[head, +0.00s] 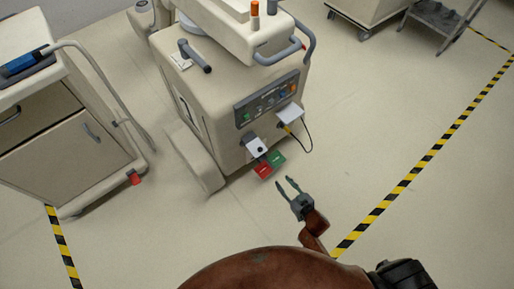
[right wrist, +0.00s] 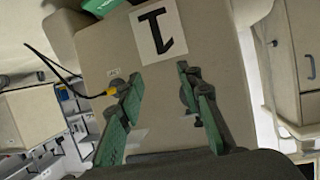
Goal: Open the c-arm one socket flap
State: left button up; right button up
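The beige C-arm cart (head: 215,110) stands at centre in the head view, with a control panel (head: 266,97) on its front. Below the panel are a white plate with a dark spot (head: 256,146) and another white plate (head: 290,113) beside a plugged-in black cable. I cannot tell for sure which part is the socket flap. My right gripper (head: 284,183) is open and empty, in front of the cart. In the right wrist view its green fingers (right wrist: 160,70) are spread before a cart face with a white "1" label (right wrist: 160,32). A yellow plug (right wrist: 112,88) shows left of them.
A drawer cart (head: 70,150) with a curved handle stands at left. Black-and-yellow tape (head: 415,168) marks the floor at right. The floor between is clear.

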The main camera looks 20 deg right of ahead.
aim_at(261, 151)
jog(key=w+a+r+n+t+y+b, duration=0.1)
jog(key=w+a+r+t+y+b, duration=0.1)
jog(key=w+r, duration=0.3)
jog(key=w+a+r+n+t+y+b, duration=0.1)
jog(key=w+a+r+y+b, duration=0.15)
jog(key=r, duration=0.55)
jog(key=shift+h, duration=0.45)
jog(key=x, duration=0.2)
jog(key=b+x, duration=0.1)
jog(key=x, duration=0.4)
jog(key=shift+a+f, duration=0.1)
jog(key=shift+f, duration=0.15)
pick_arm(q)
jog(key=w+d+r, duration=0.1)
jog(key=w+r, duration=0.2)
jog(key=r, duration=1.1)
jog(key=shift+d+r+h+b, duration=0.3)
pick_arm(e)
jog(key=shift+w+a+r, duration=0.15)
jog(key=shift+w, duration=0.25)
pick_arm(q)
jog(key=shift+w, duration=0.1)
pick_arm(e)
jog(key=shift+c, duration=0.2)
grip_shut()
